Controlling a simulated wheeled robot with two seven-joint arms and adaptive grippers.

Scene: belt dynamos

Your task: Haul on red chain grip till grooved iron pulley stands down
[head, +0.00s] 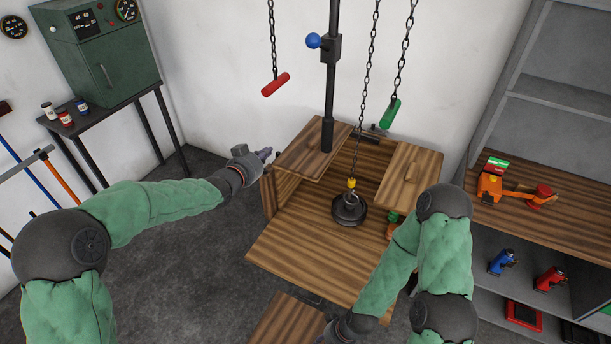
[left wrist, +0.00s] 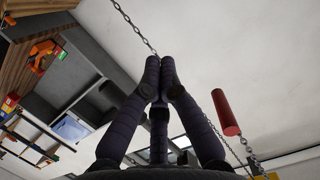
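The red chain grip (head: 275,84) hangs tilted on its chain at the upper middle left in the head view. It also shows in the left wrist view (left wrist: 225,112), to the right of my fingers and apart from them. My left gripper (head: 268,154) is below the red grip, beside the wooden stand; its fingertips (left wrist: 160,62) are together with nothing seen between them. The grooved iron pulley (head: 349,208) is dark and hangs by a yellow-topped hook on the middle chain, over the wooden bench. My right gripper's fingers are outside the view at the bottom edge.
A green chain grip (head: 390,113) hangs to the right. A black post (head: 332,80) with a blue knob rises from the stand. The wooden bench (head: 300,258) stands mid-view. A grey shelf (head: 560,95) is at the right, a green cabinet (head: 100,60) at the left.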

